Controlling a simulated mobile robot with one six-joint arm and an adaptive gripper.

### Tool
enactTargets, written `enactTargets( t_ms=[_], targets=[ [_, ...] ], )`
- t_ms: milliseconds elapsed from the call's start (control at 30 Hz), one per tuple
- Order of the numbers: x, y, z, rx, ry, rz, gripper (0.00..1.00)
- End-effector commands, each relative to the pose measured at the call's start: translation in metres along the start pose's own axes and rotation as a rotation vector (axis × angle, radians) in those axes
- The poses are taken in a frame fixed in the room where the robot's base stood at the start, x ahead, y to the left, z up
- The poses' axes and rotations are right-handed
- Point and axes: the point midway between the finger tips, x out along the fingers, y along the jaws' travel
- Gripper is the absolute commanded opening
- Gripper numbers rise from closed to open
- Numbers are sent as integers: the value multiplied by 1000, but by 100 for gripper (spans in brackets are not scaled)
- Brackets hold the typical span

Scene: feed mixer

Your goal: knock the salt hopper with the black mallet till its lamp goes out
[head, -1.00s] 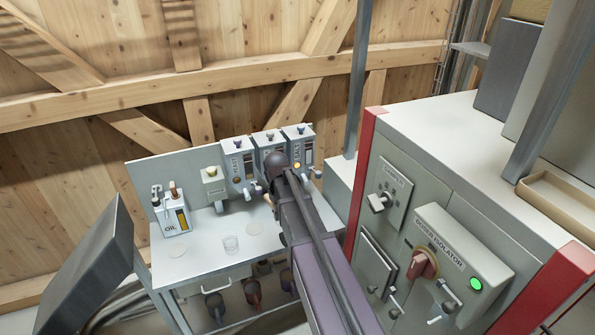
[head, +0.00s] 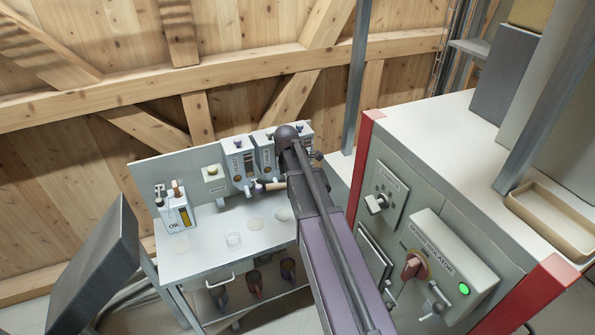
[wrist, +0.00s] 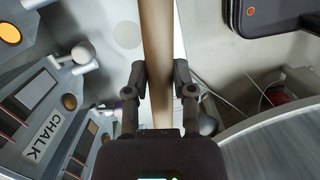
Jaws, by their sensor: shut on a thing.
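My gripper (wrist: 160,88) is shut on the pale wooden handle of the mallet (wrist: 158,45). The handle runs up out of the top of the wrist view, and no black head can be made out there. In the head view a short tan length of handle (head: 274,186) shows left of my arm, in front of the hoppers. The salt hopper (head: 308,131) is the rightmost of the row, mostly hidden behind my arm; its lamp cannot be seen in the head view. In the wrist view the CHALK hopper (wrist: 38,125) is at left, and an orange lamp (wrist: 10,33) shows above it on a neighbouring hopper.
A grey cabinet (head: 440,230) with red edges and a mixer isolator stands close on the right. A dark panel (head: 95,265) stands at lower left.

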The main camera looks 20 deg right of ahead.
Motion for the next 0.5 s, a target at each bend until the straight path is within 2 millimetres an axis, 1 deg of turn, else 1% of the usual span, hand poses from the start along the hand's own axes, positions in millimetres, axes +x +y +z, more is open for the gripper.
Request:
enactTargets(
  t_ms=[33, 200, 333, 500],
  targets=[
    [-6, 0, 4, -43, -4, 6, 0],
    [-11, 3, 12, -162, -12, 25, 0],
    [-13, 4, 14, -206, -15, 31, 0],
    [-12, 4, 14, -220, -16, 33, 0]
  ],
)
